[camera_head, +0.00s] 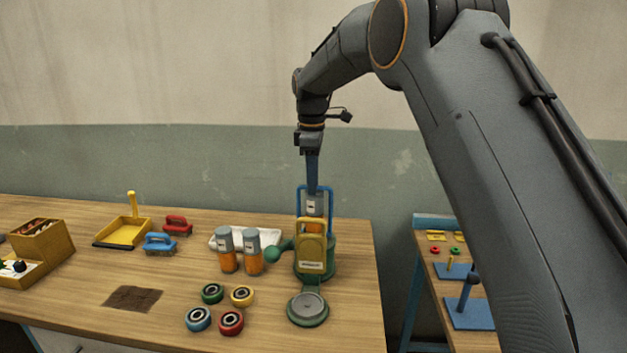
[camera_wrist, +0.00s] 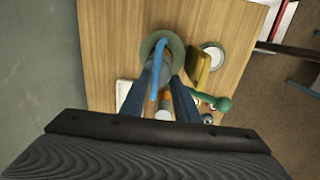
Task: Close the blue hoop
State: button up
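The blue hoop (camera_head: 330,203) stands upright on the green round-bodied device (camera_head: 329,257) near the right end of the table. A yellow hoop with a plate (camera_head: 312,254) stands in front of it, and a grey can-like part (camera_head: 314,206) shows inside the blue hoop. My gripper (camera_head: 313,190) points straight down at the top of the blue hoop. In the wrist view, the blue hoop (camera_wrist: 158,70) runs between my gripper's fingers (camera_wrist: 163,72), which look apart. Whether either finger touches it is hard to tell.
A round grey lid-like disc (camera_head: 308,306) lies in front of the device. A green ball knob (camera_head: 273,254) sticks out left, close to two orange-grey canisters (camera_head: 240,252). Several coloured rings (camera_head: 221,307) lie front left. The table's right edge is near.

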jog(key=shift+r, duration=0.1)
notch_tip(320, 180, up, 8)
jog(key=b, duration=0.3)
jog(key=shift+s+f, duration=0.2)
jog(key=shift+s, duration=0.1)
